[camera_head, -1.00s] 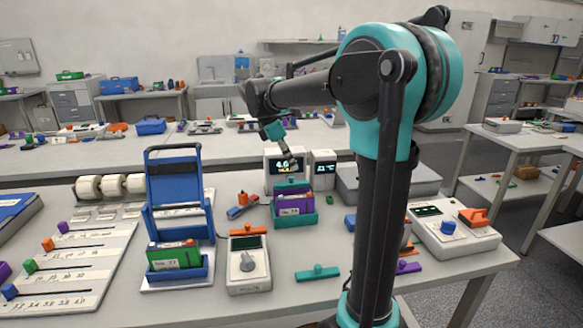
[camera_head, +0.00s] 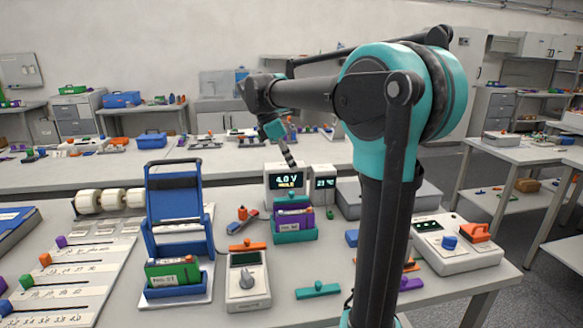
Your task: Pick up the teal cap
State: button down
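A teal bar-shaped cap with a small knob (camera_head: 318,290) lies flat on the near bench, right of the grey dial meter (camera_head: 247,287). Another teal piece (camera_head: 291,203) sits on top of the purple battery block (camera_head: 293,219) in a teal holder (camera_head: 295,236). My gripper (camera_head: 290,160) hangs at the end of my arm, above and apart from the bench items, near the top of the 4.0 V display (camera_head: 287,183). It is small and seen edge-on, so its opening is unclear. Nothing held in it is visible.
A blue stand (camera_head: 176,205) with a green battery (camera_head: 173,273) stands left of the meter. An orange cap (camera_head: 247,246) is behind the meter's screen. A white unit with knobs (camera_head: 445,250) is at right. My arm hides part of the bench right of the teal cap.

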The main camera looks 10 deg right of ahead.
aim_at(319, 290)
jog(key=k, duration=1)
